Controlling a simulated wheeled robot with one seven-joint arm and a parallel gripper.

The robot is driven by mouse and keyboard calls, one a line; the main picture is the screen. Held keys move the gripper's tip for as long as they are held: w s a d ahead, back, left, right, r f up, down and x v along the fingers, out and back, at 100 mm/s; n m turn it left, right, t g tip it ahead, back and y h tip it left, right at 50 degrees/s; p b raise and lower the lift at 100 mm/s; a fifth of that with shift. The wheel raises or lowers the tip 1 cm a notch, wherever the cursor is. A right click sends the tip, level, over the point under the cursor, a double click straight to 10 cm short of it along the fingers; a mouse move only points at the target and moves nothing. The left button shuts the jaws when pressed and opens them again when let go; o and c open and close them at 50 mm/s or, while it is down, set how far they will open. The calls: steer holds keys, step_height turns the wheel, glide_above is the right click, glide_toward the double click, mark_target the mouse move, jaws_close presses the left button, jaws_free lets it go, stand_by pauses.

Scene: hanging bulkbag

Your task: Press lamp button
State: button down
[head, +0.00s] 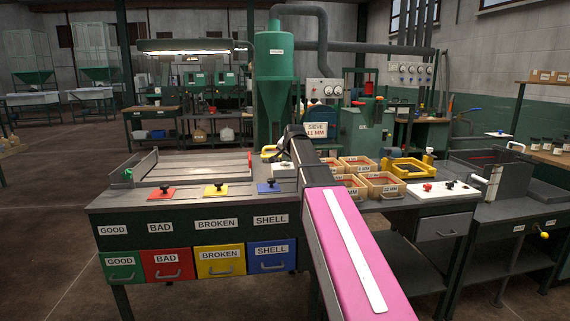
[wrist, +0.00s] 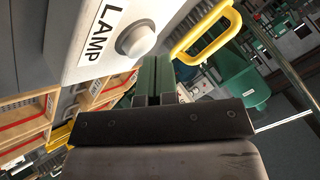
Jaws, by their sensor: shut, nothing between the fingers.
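The lamp button (wrist: 137,38) is a round pale dome on a white box (wrist: 90,45) labelled LAMP in the wrist view. In the head view the white box (head: 284,171) stands at the back of the workbench, just below the end of my arm. My gripper (wrist: 154,60) has its green fingers closed together with nothing between them. In the wrist view the fingertips appear just below the button; whether they touch it I cannot tell. In the head view my gripper (head: 284,152) is small and dark, partly lost against the bench behind.
A yellow handle (wrist: 207,36) rises close beside the fingers. Orange-rimmed bins (head: 383,184) stand right of my arm. Red, yellow and blue plates with knobs lie along the bench's left front. A long hanging lamp (head: 185,47) glows above the bench's back left.

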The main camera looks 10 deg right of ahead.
steer(key=shift+r, duration=0.15)
steer(key=shift+r, duration=2.9)
